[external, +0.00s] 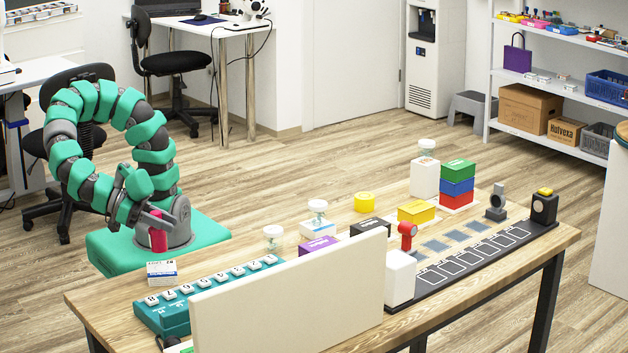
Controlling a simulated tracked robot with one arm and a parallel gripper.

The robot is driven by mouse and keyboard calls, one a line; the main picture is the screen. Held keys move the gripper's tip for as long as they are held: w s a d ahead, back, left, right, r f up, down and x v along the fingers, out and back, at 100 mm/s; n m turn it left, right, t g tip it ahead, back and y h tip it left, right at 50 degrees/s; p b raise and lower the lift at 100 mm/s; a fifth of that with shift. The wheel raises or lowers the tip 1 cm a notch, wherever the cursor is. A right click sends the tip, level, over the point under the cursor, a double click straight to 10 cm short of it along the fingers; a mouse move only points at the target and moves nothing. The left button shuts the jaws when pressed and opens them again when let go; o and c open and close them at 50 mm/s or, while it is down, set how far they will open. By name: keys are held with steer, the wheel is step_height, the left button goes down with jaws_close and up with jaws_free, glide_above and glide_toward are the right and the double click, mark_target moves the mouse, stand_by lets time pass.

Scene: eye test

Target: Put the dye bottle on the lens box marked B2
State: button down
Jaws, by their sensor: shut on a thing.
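My gripper (157,220) is at the left, above the near left part of the table. It is shut on a crimson bottle (158,238), which looks like the dye bottle and hangs roughly upright. The boxes that look like lens boxes are a purple one (318,246), a white one (317,230) with a lidded jar on it, a black one (371,228), a yellow one (416,212), and a stack of green (458,170), blue and red ones. Their markings are too small to read, so I cannot tell which is B2.
A small white carton (162,273) sits below the bottle, beside a teal numbered rack (176,318). A cream panel (290,305) stands at the front and hides part of the table (110,309). A glass jar (273,238), a yellow disc (364,202) and a red device (407,235) stand farther right.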

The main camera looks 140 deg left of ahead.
mark_target(163, 236)
steer(key=shift+w+d+f+b, duration=0.1)
steer(key=shift+w+f+b, duration=0.1)
steer(key=shift+f, duration=0.4)
steer(key=shift+w+d+f+b, duration=0.1)
steer(key=shift+w+f+b, duration=0.15)
steer(key=shift+f, duration=0.35)
steer(key=shift+w+d+f+b, duration=0.1)
steer(key=shift+w+f+b, duration=0.1)
steer(key=shift+f, duration=0.4)
steer(key=shift+f, duration=0.1)
steer(key=c, duration=1.2)
jaws_free()
steer(key=shift+s+d+r, duration=0.1)
steer(key=shift+r, duration=0.15)
steer(key=p+v, duration=0.2)
steer(key=v, duration=0.9)
steer(key=shift+s+d+r, duration=0.1)
steer(key=shift+s+d, duration=0.1)
steer(key=shift+s, duration=0.05)
